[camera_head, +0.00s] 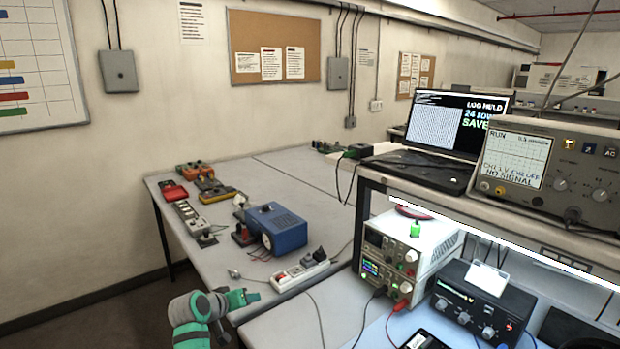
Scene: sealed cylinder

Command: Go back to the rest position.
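My grey and teal arm rises from the bottom edge, left of centre. Its small dark green end, which looks like my gripper (252,298), points right beside the near edge of the long grey table (225,270). It is too small and side-on to tell whether it is open or shut. I see no object held in it. The rest of the arm is cut off by the bottom edge.
A white power strip (300,273) lies close to the right of the arm's end. A blue box-shaped device (277,229) stands behind it. A bench with a power supply (392,262) and black unit (478,308) is right. The floor at left is clear.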

